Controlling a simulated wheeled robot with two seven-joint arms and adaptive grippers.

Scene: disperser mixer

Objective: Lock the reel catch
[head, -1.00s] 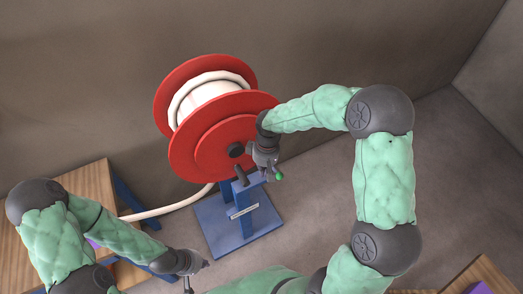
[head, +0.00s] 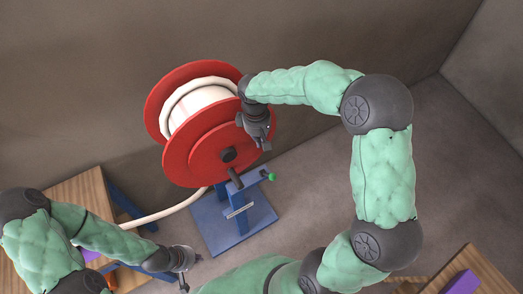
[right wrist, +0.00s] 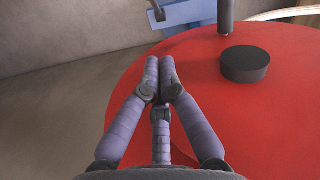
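The hose reel (head: 195,150) has two red flanges with white hose wound between them. It sits on a blue stand (head: 245,210). A small catch knob (head: 271,176), green, sits at the right end of the blue bar beside the reel's lower edge. My right gripper (head: 266,147) is over the front flange's right side, above the knob and apart from it. In the right wrist view its fingers (right wrist: 160,62) are together with nothing between them. My left gripper (head: 184,286) is low at the picture's bottom edge, far from the reel; its fingers are too small to judge.
A black hub (right wrist: 245,65) and a dark post (right wrist: 225,16) stick out of the reel's face. Wooden tables stand at the left (head: 88,190) and lower right (head: 488,270). The floor right of the stand is clear.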

